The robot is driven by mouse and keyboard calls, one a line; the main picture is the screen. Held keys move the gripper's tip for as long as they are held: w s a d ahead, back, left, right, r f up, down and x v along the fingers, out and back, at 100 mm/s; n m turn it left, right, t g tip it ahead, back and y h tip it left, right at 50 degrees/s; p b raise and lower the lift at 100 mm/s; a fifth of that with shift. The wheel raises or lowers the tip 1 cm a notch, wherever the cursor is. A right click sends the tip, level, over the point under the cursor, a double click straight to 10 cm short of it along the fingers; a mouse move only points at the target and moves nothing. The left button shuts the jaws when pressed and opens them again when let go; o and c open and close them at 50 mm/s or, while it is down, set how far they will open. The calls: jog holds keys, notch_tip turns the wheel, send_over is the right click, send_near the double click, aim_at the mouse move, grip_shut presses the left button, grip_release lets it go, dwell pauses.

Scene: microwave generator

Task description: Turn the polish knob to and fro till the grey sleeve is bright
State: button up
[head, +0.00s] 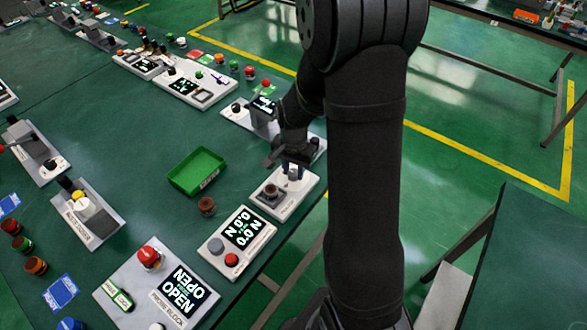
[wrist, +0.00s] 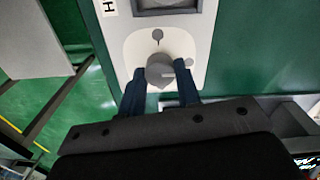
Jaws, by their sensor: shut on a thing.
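My gripper (head: 292,170) is over the far end of a small white panel (head: 292,206) near the table's right edge. In the wrist view, my gripper (wrist: 160,74) is shut on a grey round knob (wrist: 159,67), one dark blue finger on each side. The knob also shows in the head view (head: 293,174), partly covered by the fingers. A dark brownish round piece (head: 270,191) sits in a square seat at the near end of the same panel. It may be the sleeve; I cannot tell whether its surface is dull or bright.
A green tray (head: 197,170) stands left of the panel. A loose brown ring (head: 207,205) lies on the table between them. A display box (head: 238,236) with a red button is just in front. Another panel (head: 245,118) is close behind my gripper.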

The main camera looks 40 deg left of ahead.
aim_at(294, 172)
dwell(0.3)
jog(key=o, duration=1)
jog(key=shift+c, duration=0.2)
notch_tip(294, 172, up, 17)
jog(key=shift+r, duration=0.2)
